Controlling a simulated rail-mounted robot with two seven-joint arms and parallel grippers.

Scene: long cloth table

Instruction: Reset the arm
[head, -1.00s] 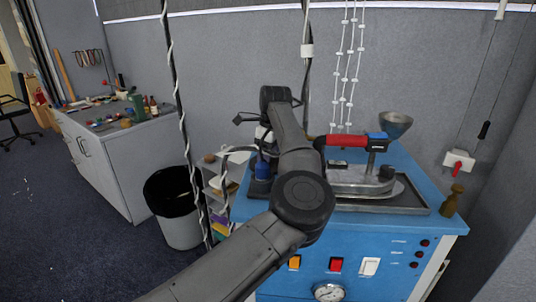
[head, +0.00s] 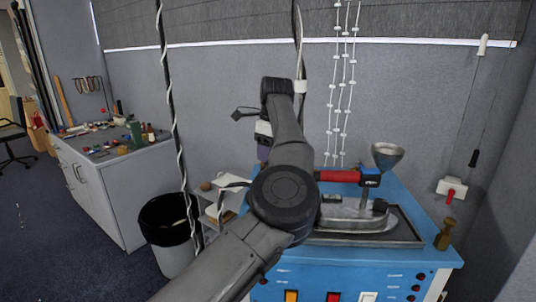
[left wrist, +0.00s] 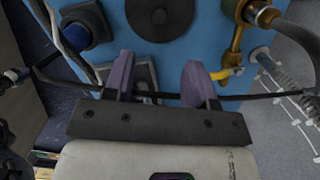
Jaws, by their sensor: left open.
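My left arm comes in from the bottom of the head view and bends upward at a dark round joint. My left gripper (head: 263,153) hangs at the far end of this arm, in front of the grey wall panel and near the left side of the blue machine (head: 420,205). In the left wrist view the two purple fingers (left wrist: 158,80) are apart, with nothing held between them. My right gripper is not in view.
An iron with a red handle (head: 338,176) stands on a tray on the blue machine, with a metal funnel (head: 387,155) behind. A black-lined bin (head: 168,235) and a grey cabinet (head: 125,190) stand left.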

